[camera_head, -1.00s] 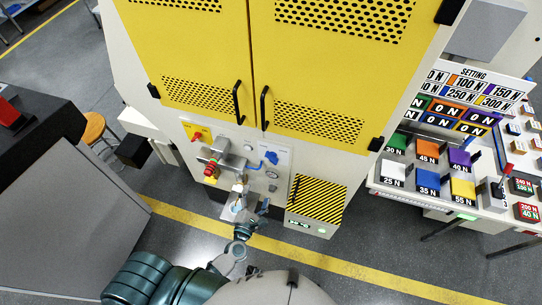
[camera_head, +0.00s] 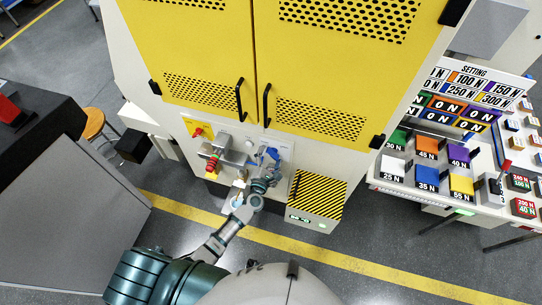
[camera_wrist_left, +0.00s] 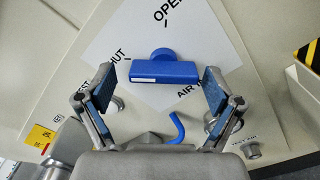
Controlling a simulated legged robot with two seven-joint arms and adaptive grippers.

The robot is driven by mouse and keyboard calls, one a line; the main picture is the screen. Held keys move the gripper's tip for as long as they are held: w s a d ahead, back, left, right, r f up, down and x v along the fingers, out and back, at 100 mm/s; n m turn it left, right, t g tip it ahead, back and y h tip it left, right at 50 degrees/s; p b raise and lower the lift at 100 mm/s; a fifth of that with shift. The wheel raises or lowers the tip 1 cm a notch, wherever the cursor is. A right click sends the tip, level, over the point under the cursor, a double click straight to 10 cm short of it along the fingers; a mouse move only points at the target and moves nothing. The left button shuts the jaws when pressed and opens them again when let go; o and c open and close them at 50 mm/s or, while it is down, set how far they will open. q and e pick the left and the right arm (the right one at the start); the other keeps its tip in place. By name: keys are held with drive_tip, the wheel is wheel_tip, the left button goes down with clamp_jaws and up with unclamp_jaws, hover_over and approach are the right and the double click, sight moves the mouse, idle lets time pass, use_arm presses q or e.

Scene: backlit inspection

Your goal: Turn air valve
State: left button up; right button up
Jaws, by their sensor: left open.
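The air valve handle (camera_wrist_left: 165,72) is a blue bar on a round blue hub, mounted on a white label plate (camera_wrist_left: 215,35) with the words OPEN, SHUT and AIR. It also shows in the head view (camera_head: 272,153), partly hidden behind my gripper. My left gripper (camera_wrist_left: 162,84) is open, with one blue-padded finger on each side of the bar. Its fingertips are near the bar's ends with gaps visible. In the head view my left gripper (camera_head: 265,172) is at the panel, in front of the valve. My right gripper is not in view.
A red and yellow control (camera_head: 198,132) and a metal fitting with a red part (camera_head: 212,163) are left of the valve. A striped yellow-black box (camera_head: 316,195) juts out at right. Yellow cabinet doors (camera_head: 205,50) are above. A blue hook (camera_wrist_left: 177,128) sits below the handle.

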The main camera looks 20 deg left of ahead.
use_arm(q)
drive_tip(key=c, duration=0.3)
drive_tip(key=shift+d, duration=0.2)
drive_tip(key=c, duration=0.5)
drive_tip(key=shift+d, duration=0.2)
drive_tip(key=c, duration=0.3)
drive_tip(key=shift+d+r, duration=0.1)
drive_tip(key=shift+c, duration=0.2)
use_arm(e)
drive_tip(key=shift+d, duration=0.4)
